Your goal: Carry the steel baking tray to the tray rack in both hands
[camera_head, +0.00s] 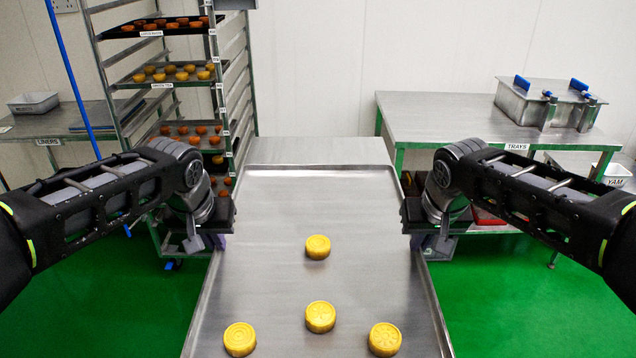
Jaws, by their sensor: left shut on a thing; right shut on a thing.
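The steel baking tray (270,215) is held level in front of me, its near edge beyond the bottom of the view. Several round yellow cakes (320,316) lie on it, most of them toward its near end. My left gripper (222,228) is shut on the tray's left rim, and my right gripper (418,228) is shut on its right rim. The fingertips are largely hidden by the wrists. The tray rack (222,105) stands beyond my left gripper at the back left. Its shelves hold trays of orange and yellow pieces. My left arm hides part of its lower shelves.
A steel table labelled TRAYS (440,115) stands at the right, with a lidded steel box (550,100) on it. A lower bench labelled LINERS (30,127) stands at the far left beside a blue pole (72,75). Green floor (100,300) is open on both sides.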

